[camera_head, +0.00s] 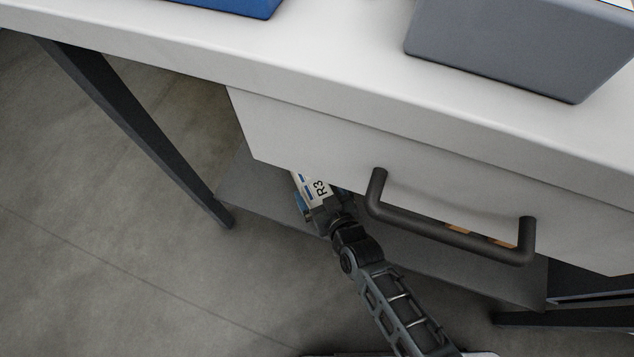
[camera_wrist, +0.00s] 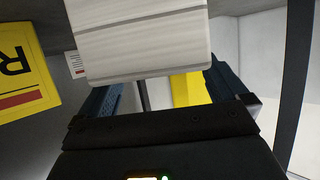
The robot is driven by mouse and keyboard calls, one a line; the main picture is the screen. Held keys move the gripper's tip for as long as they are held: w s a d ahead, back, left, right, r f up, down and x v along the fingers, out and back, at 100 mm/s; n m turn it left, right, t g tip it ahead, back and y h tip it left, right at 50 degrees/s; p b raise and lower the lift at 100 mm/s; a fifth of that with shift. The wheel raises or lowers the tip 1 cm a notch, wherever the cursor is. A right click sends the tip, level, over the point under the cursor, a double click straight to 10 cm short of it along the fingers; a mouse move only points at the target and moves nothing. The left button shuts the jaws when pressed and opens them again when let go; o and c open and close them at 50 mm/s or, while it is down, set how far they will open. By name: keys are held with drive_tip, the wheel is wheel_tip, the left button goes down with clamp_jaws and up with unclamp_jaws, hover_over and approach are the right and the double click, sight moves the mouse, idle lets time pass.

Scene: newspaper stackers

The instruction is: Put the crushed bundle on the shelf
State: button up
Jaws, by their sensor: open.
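My gripper (camera_head: 328,208) reaches under the drawer, over the low grey shelf (camera_head: 245,190). A pale bundle with an "R3" label (camera_head: 315,188) shows just beyond it, partly hidden by the drawer and gripper. In the wrist view, a pale, layered bundle (camera_wrist: 145,42) fills the space ahead of the jaws and hides the fingertips. The two fingers are apart, one toward each side of it; whether they touch it I cannot tell. I cannot tell whether this bundle is the crushed one.
A yellow label with a black "R" (camera_wrist: 22,75) is at the left of the wrist view. The drawer front (camera_head: 300,135) with its dark handle (camera_head: 440,238) hangs above my arm. Orange items (camera_head: 460,227) show behind the handle. A dark table leg (camera_head: 140,130) stands left.

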drive_tip(key=p+v, duration=0.3)
drive_tip(key=v, duration=0.6)
drive_tip(key=shift+s+r, duration=0.25)
drive_tip(key=shift+d, duration=0.15)
drive_tip(key=s+d+r+m+t+h, duration=0.1)
drive_tip(key=s+d+r+m+h, duration=0.15)
drive_tip(key=s+d+r, duration=1)
drive_tip(key=s+d+r+m+h, duration=0.1)
drive_tip(key=s+d+r, duration=0.1)
drive_tip(key=s+r, duration=0.4)
drive_tip(key=s+d+r+m+t+h, duration=0.1)
drive_tip(key=s+r, duration=0.5)
drive_tip(key=r, duration=0.9)
drive_tip(key=shift+s+d+h, duration=0.3)
drive_tip(key=shift+d+h, duration=0.35)
drive_tip(key=shift+d, duration=0.1)
drive_tip(key=shift+f+m, duration=0.1)
drive_tip(key=shift+m, duration=0.15)
